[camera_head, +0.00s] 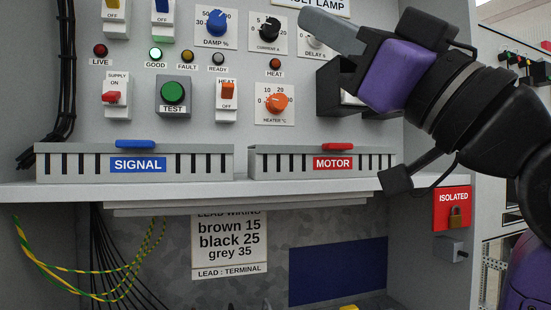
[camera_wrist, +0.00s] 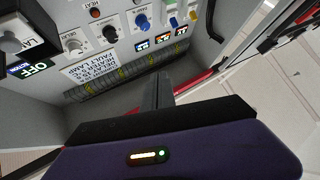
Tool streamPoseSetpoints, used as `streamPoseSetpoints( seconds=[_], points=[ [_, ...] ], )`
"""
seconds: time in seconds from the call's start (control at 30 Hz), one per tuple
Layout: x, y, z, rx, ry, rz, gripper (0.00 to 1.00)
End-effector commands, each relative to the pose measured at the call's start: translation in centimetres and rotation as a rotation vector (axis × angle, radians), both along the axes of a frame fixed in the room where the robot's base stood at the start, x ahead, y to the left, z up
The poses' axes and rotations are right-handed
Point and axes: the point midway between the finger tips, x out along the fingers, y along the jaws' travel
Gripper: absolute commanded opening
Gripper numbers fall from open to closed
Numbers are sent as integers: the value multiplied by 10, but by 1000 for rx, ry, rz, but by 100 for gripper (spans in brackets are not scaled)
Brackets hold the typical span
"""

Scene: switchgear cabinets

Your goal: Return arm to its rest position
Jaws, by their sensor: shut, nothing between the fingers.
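My arm enters the head view from the right edge, with its purple and black wrist raised in front of the cabinet. My gripper (camera_head: 312,20) points up and to the left, its grey fingers together, in front of the upper panel near the delay knob. In the wrist view my gripper (camera_wrist: 158,78) shows as dark closed fingers beyond the purple housing, with nothing between them. The fingers appear apart from the panel.
The panel carries an orange heater knob (camera_head: 277,103), a green test button (camera_head: 173,93) and several switches. Below are the signal duct cover (camera_head: 75,163) and motor duct cover (camera_head: 270,163) on a shelf. An isolated sign with padlock (camera_head: 453,208) is at the right. Yellow-green wires (camera_head: 92,270) hang lower left.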

Motion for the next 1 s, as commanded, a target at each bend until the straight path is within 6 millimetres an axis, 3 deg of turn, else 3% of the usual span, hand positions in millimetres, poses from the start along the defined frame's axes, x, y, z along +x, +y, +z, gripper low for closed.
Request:
streamPoseSetpoints(
  seconds=[0.17, 0.3, 0.5, 0.77, 1.0],
  points=[
    [26, -24, -46, 104, 38, -57, 0],
    [47, -47, -102, 188, 78, -122, 0],
    [60, -77, -191, 267, 138, -228, 0],
    [50, -108, -307, 306, 218, -361, 0],
    [16, -128, -407, 290, 299, -472, 0]
  ],
)
